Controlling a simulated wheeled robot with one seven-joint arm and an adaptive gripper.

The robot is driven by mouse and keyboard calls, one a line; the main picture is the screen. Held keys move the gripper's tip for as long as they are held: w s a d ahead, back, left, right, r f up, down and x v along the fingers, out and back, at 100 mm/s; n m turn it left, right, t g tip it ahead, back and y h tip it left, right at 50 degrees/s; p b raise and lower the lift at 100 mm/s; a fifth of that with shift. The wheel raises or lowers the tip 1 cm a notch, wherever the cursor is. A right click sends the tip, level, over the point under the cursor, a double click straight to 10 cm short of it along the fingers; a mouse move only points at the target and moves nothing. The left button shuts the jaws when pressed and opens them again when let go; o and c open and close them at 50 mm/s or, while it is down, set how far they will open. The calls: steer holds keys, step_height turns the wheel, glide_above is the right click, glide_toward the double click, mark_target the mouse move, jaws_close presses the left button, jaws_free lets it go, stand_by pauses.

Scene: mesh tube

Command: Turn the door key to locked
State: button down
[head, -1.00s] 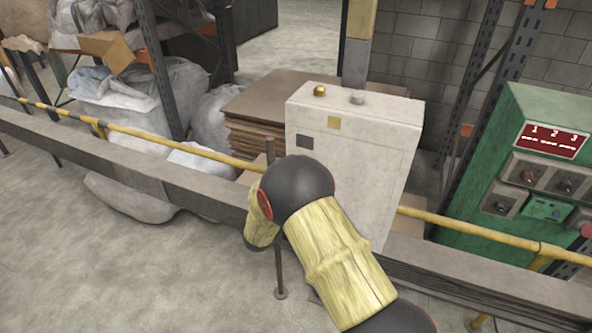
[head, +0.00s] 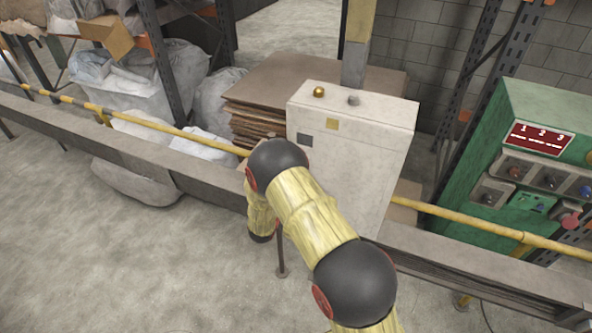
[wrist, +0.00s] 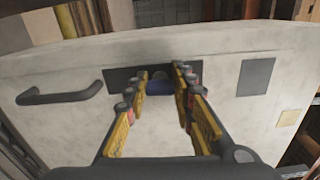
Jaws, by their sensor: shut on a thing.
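The pale cabinet (head: 368,160) stands behind the barrier rail in the head view. Its light door face (wrist: 60,60) fills the wrist view, with a dark plate (wrist: 118,74) near the top middle. A small blue piece (wrist: 158,87), apparently the key's grip, sits in front of this plate. My gripper (wrist: 160,82), with yellow and black fingers, is shut on the blue piece from both sides. The key's shaft and its exact angle are hidden by the fingers. In the head view my arm hides the gripper and the key.
A black bar handle (wrist: 60,94) is left of the plate. A grey rectangle (wrist: 256,76) and a yellowish square (wrist: 290,117) are on its right. A yellow rail (head: 470,225) crosses by the cabinet. A green control box (head: 535,175) stands to the right. Flat cardboard (head: 275,90) lies behind.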

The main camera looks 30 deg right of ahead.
steer(key=shift+n, duration=0.4)
steer(key=c, duration=1.5)
jaws_free()
steer(key=v, duration=1.2)
